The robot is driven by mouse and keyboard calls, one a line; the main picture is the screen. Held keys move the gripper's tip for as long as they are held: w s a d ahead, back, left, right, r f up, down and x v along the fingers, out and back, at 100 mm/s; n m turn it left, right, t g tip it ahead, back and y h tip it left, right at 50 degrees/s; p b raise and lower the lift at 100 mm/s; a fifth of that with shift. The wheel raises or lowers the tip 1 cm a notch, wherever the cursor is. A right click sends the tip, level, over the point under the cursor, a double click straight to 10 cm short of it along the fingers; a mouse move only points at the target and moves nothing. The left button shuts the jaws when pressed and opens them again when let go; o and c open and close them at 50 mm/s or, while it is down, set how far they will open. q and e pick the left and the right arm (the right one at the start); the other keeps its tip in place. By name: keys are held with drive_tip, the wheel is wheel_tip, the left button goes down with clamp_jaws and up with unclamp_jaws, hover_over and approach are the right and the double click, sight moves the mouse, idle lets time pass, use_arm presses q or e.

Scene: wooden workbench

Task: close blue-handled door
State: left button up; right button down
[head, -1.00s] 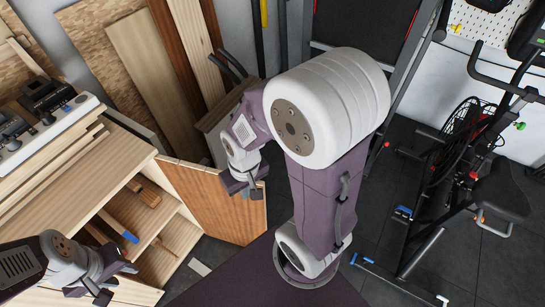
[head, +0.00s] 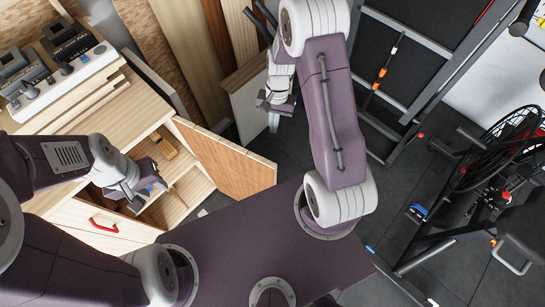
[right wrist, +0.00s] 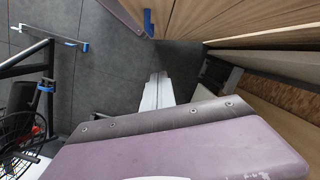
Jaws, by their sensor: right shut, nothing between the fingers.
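The wooden cabinet door (head: 230,162) stands swung open to the right of the cabinet's shelves (head: 178,195). Its blue handle (right wrist: 148,22) shows at the top of the right wrist view, on the wooden panel; the head view hides it. My right gripper (head: 273,121) is shut and empty, beyond the door's top edge on its outer side, apart from it. My left gripper (head: 149,195) is open and empty in front of the cabinet opening, at its left.
A red-handled front (head: 103,225) is left of the opening. A control box (head: 60,80) sits on the bench top. Boards lean behind the door. An exercise bike (head: 500,170) and a dark frame stand at the right. Grey floor is open beside the door.

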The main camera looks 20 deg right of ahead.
drive_tip(key=s+a+f, duration=0.1)
drive_tip(key=s+f, duration=0.2)
drive_tip(key=f, duration=0.3)
drive_tip(key=s+a+f, duration=0.2)
drive_tip(key=f, duration=0.5)
drive_tip(key=shift+s+a+f+m+g, duration=0.15)
drive_tip(key=shift+s+a+m+g, duration=0.05)
drive_tip(key=shift+s+m+g, duration=0.2)
drive_tip(key=shift+s+a, duration=0.1)
